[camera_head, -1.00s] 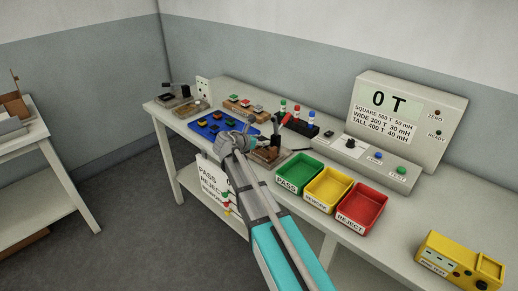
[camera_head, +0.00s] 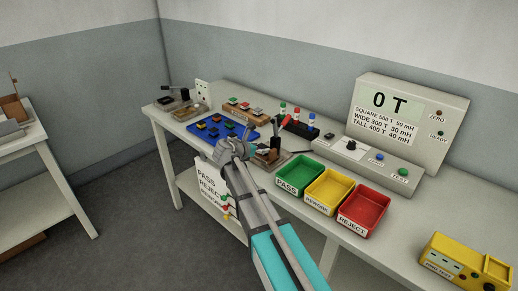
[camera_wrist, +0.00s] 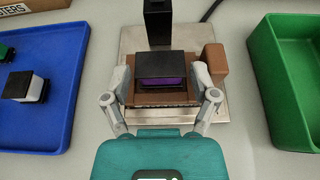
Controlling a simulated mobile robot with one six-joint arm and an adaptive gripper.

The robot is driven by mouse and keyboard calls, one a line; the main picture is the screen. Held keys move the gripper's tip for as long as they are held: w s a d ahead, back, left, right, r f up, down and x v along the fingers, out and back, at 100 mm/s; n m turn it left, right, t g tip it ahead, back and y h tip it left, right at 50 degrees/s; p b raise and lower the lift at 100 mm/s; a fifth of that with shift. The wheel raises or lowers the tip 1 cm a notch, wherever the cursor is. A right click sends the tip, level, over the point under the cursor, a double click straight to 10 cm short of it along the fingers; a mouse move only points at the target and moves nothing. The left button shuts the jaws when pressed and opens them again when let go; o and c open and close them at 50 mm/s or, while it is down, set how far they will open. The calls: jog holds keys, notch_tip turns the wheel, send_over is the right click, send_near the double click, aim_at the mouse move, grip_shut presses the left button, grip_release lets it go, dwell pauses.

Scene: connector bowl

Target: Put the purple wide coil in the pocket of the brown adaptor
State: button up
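The purple wide coil (camera_wrist: 165,83), with a black top and a purple front band, sits at the brown adaptor (camera_wrist: 160,98) in the wrist view. It looks level and within the adaptor's pocket, but its underside is hidden. My gripper (camera_wrist: 160,76) has its two grey fingers spread wide, one on each side of the coil, and they look open rather than pressed on it. In the head view my gripper (camera_head: 232,150) is just left of the brown adaptor (camera_head: 268,157), and the coil cannot be made out there.
The adaptor stands on a metal plate (camera_wrist: 135,45) with a black post (camera_wrist: 158,22) behind it and a brown block (camera_wrist: 214,58) at right. A blue tray (camera_wrist: 50,120) with coils lies left. A green bin (camera_wrist: 285,90) stands right, beside yellow (camera_head: 328,188) and red (camera_head: 364,212) bins.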

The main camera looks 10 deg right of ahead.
jog(key=shift+r, duration=0.1)
dwell(0.3)
jog(key=shift+r, duration=0.15)
jog(key=p+v, duration=0.5)
jog(key=v, duration=0.7)
dwell(1.2)
jog(key=shift+c, duration=0.3)
